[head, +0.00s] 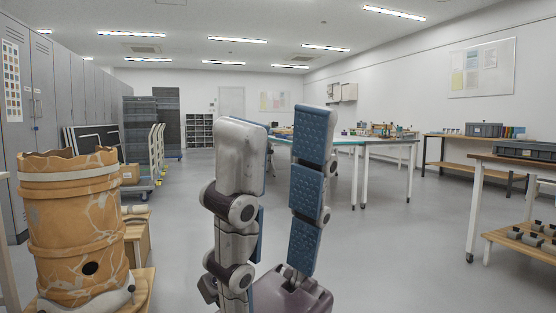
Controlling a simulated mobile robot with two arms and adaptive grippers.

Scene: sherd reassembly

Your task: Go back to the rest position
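My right gripper (280,122) stands upright close to the camera, in the middle of the head view. Its two fingers point up with a clear gap between them, and I see nothing held there. Blue ribbed pads show on the right finger. My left gripper is not in view. A reassembled orange clay vessel (75,215) with pale joint lines and a broken rim stands at the lower left, apart from the gripper. It has a dark round hole low on its side.
The vessel rests on a wooden stand (145,290). Grey lockers (42,100) line the left wall, with a trolley (155,160) near them. A work table (375,142) stands behind the gripper and a bench (500,160) at right. The grey floor (400,250) right of the gripper is clear.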

